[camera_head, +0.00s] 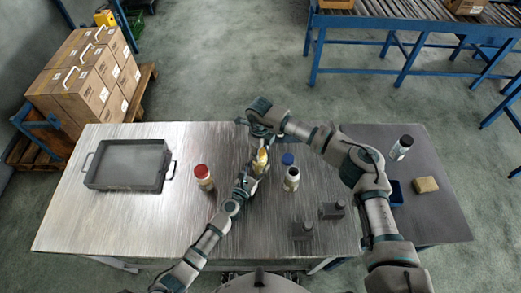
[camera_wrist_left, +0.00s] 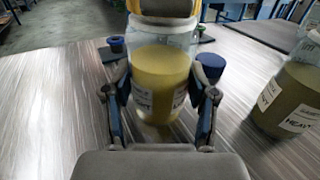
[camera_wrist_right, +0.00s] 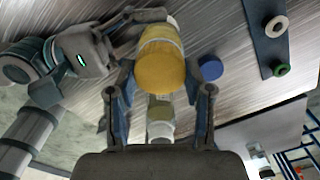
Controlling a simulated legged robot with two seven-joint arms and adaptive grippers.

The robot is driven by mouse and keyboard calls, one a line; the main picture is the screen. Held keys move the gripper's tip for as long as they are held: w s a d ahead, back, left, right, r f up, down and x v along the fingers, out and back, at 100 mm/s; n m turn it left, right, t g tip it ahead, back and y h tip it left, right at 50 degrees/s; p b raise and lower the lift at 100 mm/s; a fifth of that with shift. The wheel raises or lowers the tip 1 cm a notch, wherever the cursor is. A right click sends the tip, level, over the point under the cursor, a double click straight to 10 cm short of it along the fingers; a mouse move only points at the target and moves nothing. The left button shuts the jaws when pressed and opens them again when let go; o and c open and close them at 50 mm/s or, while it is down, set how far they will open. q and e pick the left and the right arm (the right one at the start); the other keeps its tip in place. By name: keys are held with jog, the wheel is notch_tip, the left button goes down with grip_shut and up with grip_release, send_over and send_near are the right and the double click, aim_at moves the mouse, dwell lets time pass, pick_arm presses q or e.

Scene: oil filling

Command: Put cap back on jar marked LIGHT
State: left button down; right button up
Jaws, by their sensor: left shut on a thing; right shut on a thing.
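The jar with yellow oil (camera_wrist_left: 160,85) stands between the fingers of my left gripper (camera_wrist_left: 160,105), which is shut on it. Its label is partly hidden and unreadable. The yellow cap (camera_wrist_right: 161,62) is held in my right gripper (camera_wrist_right: 160,85), which is shut on it. The cap is directly over the jar mouth in the left wrist view (camera_wrist_left: 163,8); whether it is seated cannot be told. In the head view, jar and cap (camera_head: 261,161) show where both arms meet.
A jar marked HEAVY (camera_wrist_left: 288,100) stands close to the right of the held jar. A blue cap (camera_head: 288,159) lies behind it. A red-capped jar (camera_head: 204,177) is to the left. A grey tray (camera_head: 127,165) is further left.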

jog(key=o, duration=1.4)
jog(key=shift+s+a+f, duration=0.1)
jog(key=shift+s+a, duration=0.05)
jog(key=shift+c, duration=0.2)
pick_arm(q)
jog(key=shift+a, duration=0.1)
pick_arm(e)
jog(key=shift+r, duration=0.6)
notch_tip(320, 180, up, 11)
jog(key=shift+w+f, duration=0.15)
jog(key=shift+w, duration=0.05)
jog(key=shift+a, duration=0.1)
pick_arm(q)
jog(key=shift+c, duration=1.2)
grip_release()
